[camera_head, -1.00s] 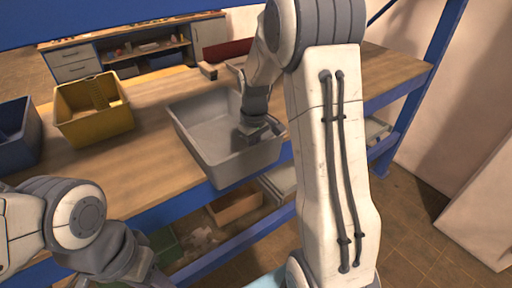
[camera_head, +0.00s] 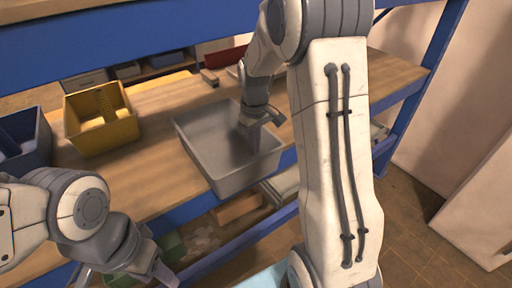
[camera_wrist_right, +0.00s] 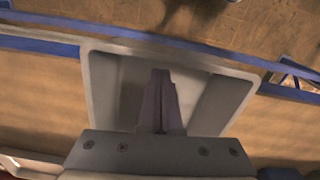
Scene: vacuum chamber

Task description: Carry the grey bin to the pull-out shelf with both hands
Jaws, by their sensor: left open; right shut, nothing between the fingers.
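The grey bin (camera_head: 248,178) is an open, empty-looking tub on the wooden shelf (camera_head: 172,185), near its front edge. My right gripper (camera_head: 251,143) reaches down over the bin's right part, with its fingertips inside the outline of the opening. In the right wrist view the shut, empty fingers (camera_wrist_right: 160,98) lie over the bin's interior, and the bin's rim (camera_wrist_right: 100,92) surrounds them; I cannot tell if they touch it. My left gripper (camera_head: 155,275) is open at the bottom left, below and in front of the shelf, apart from the bin. I cannot pick out the pull-out shelf.
A yellow bin (camera_head: 103,135) and a blue bin (camera_head: 30,160) stand to the left on the same shelf. A blue upright (camera_head: 425,95) rises at the right. A lower level holds a brown box (camera_head: 238,207) and a green bin (camera_head: 172,247). Open floor lies at the right.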

